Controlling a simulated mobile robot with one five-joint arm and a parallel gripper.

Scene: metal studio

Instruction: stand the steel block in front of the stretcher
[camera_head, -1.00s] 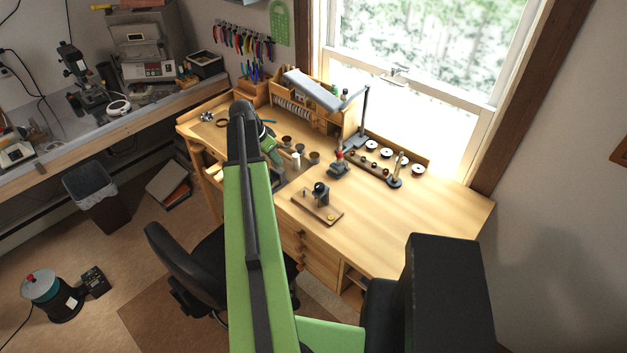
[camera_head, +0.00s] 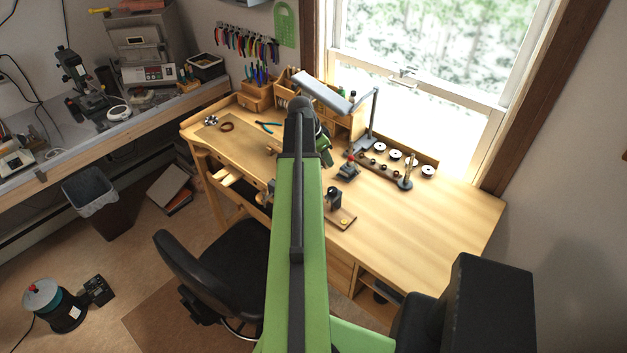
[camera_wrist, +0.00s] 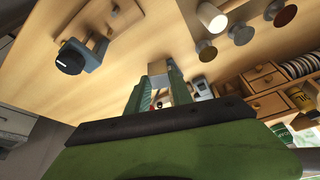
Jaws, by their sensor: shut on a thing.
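The steel block (camera_wrist: 158,68) is a small grey piece held at the tips of my gripper (camera_wrist: 156,78) in the wrist view, above the wooden bench top. My gripper is shut on it. In the head view my gripper (camera_head: 325,156) is partly hidden behind my arm over the bench, and I cannot make out the block there. A grey tool with a red knob (camera_head: 348,167), which may be the stretcher, stands just right of my gripper on the bench. In the wrist view, something red shows between my fingers.
A small wooden board with a dark fixture (camera_head: 340,217) lies near the bench's front edge. Round discs on a rack (camera_head: 382,168) and a lamp (camera_head: 371,118) stand behind. The bench's right side is clear.

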